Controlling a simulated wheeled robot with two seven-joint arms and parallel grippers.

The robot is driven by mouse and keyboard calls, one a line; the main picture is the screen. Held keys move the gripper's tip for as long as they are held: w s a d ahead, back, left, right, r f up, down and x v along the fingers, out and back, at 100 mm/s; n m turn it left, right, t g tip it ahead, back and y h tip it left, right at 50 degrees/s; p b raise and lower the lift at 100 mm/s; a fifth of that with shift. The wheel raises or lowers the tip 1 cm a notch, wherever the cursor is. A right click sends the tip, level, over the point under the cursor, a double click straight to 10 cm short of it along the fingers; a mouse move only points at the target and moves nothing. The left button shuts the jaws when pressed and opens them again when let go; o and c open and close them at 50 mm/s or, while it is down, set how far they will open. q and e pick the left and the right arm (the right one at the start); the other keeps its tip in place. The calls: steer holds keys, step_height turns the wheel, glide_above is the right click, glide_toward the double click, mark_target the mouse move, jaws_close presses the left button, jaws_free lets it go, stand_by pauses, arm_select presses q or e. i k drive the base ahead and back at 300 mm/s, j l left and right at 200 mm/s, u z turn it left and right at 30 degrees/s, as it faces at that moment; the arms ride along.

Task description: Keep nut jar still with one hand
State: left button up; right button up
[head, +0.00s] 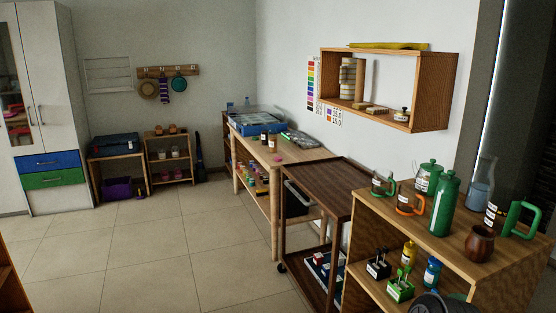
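I cannot tell for certain which container is the nut jar. A squat jar with a green lid and a white label (428,177) stands on top of the wooden shelf unit (377,222) at the right, behind a green bottle (444,207). A small brown wooden pot (480,244) stands near the front of the same top. Neither my left nor my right gripper shows, and nothing is seen touching these containers.
Glass mugs with green (382,184) and orange (409,200) handles, a flask (482,183) and a green-handled mug (520,218) crowd the top. A dark trolley (318,180) stands left of it. A wall shelf (433,92) hangs above. The tiled floor (160,250) is clear.

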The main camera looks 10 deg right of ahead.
mark_target(273, 133)
steer(key=u, duration=0.25)
steer(key=i, duration=2.4)
steer(key=i+j, duration=0.1)
steer(key=i, duration=2.35)
steer(key=l+z, duration=0.05)
steer(key=l, duration=0.05)
